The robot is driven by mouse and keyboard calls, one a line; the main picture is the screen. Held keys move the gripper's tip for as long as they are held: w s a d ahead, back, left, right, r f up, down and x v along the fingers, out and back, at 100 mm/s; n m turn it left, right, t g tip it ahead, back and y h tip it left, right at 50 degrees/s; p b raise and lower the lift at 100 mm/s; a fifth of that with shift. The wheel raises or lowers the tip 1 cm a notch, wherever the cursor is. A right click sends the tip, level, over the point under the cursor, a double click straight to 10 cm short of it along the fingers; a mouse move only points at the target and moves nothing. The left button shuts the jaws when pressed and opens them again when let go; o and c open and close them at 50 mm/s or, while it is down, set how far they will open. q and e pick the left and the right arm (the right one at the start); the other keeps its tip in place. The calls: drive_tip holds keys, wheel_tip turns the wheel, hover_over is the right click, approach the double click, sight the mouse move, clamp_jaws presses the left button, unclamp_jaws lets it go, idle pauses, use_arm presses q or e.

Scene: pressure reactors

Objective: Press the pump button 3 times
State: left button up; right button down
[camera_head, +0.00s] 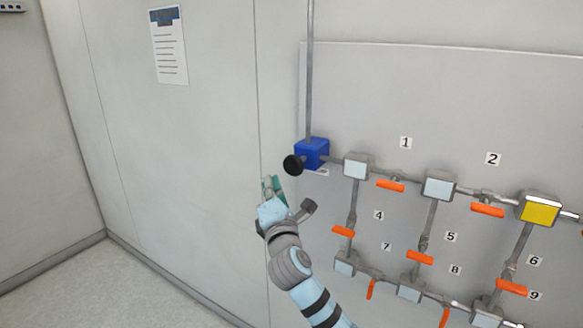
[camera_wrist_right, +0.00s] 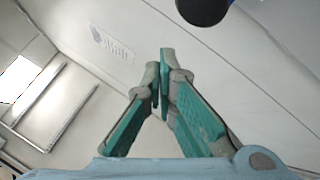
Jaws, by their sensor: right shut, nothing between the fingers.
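The pump is a blue box (camera_head: 313,153) on the wall panel with a vertical pipe rising from it. Its button is a round black knob (camera_head: 292,165) facing out to the left. The black button also shows at the top edge of the right wrist view (camera_wrist_right: 203,8), partly cut off. My right gripper (camera_head: 272,183) is just below and left of the button in the head view, apart from it. In the right wrist view its teal-padded fingers (camera_wrist_right: 162,75) meet at the tips, with nothing between them. My left gripper is not in view.
Pipes with several orange valve handles (camera_head: 390,186) and numbered labels run right of the pump on the grey panel (camera_head: 440,90). A yellow box (camera_head: 540,209) sits at the right. A paper notice (camera_head: 168,45) hangs on the left wall. The space left of the button is clear.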

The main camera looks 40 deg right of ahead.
idle(0.3)
wheel_tip(320, 180, down, 21)
drive_tip(key=m+g+y, duration=0.3)
drive_tip(key=g, duration=0.1)
drive_tip(key=s+a+f+m+g+y, duration=0.2)
drive_tip(key=s+f, duration=0.2)
drive_tip(key=f, duration=0.7)
drive_tip(key=s+a+f+m+g+y, duration=0.15)
drive_tip(key=s+f, duration=0.25)
drive_tip(key=f, duration=0.7)
drive_tip(key=s+a+f+m+g+y, duration=0.1)
drive_tip(key=s+a+f+m+g, duration=0.25)
drive_tip(key=s+f, duration=0.85)
drive_tip(key=s+a+f+m+g+y, duration=0.1)
drive_tip(key=s+a+f+m+g, duration=0.25)
drive_tip(key=s+f, duration=0.85)
drive_tip(key=s+a+m+g, duration=0.2)
drive_tip(key=s+m, duration=0.3)
drive_tip(key=s, duration=1.2)
drive_tip(key=shift+s+a+f+y, duration=0.35)
drive_tip(key=shift+s+a+f, duration=0.05)
